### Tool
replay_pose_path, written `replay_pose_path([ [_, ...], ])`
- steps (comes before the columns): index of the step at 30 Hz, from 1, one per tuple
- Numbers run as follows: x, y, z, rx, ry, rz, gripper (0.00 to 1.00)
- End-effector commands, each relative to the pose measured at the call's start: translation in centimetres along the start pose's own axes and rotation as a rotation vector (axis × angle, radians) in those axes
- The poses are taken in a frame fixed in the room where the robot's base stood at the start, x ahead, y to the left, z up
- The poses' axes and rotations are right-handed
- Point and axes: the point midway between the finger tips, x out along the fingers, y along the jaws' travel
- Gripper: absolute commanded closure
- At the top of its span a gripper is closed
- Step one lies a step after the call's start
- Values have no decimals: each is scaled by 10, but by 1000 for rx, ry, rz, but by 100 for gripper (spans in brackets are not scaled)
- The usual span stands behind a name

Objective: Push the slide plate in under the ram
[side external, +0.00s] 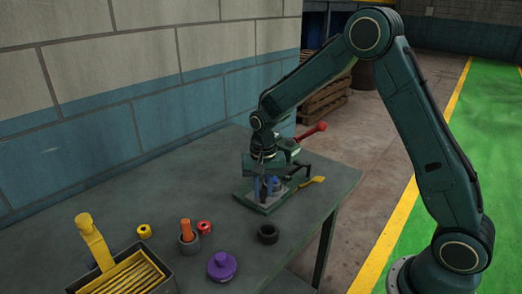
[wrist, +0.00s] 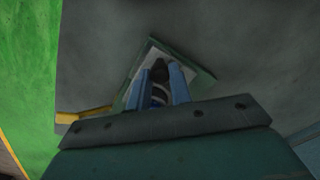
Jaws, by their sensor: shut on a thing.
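My gripper (side external: 266,187) is low over the press on the bench, its blue fingers pointing down. In the wrist view my gripper (wrist: 160,76) is shut on a small part with a dark tip (wrist: 159,68) and a pale band, which I cannot identify for sure. The press's green base (side external: 254,205) lies flat on the bench and also shows in the wrist view (wrist: 202,72). A yellow tab (side external: 313,181) sticks out at its right, perhaps the slide plate's handle. The plate itself and the ram are mostly hidden by my gripper and wrist.
A red-knobbed lever (side external: 315,131) rises behind the press. A black ring (side external: 268,234), a purple knobbed piece (side external: 222,266), a grey cup (side external: 189,243) with an orange peg, red and yellow rings, and a dark box (side external: 160,275) stand at the front. The bench left of the press is clear.

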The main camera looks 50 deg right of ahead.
Motion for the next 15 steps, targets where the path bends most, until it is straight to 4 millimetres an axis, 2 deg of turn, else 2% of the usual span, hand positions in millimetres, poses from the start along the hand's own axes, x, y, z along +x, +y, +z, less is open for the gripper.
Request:
replay_pose_path([
  [9,-1,28,-29,5,2,-1,100],
  [15,-1,30,-31,2,3,-1,100],
])
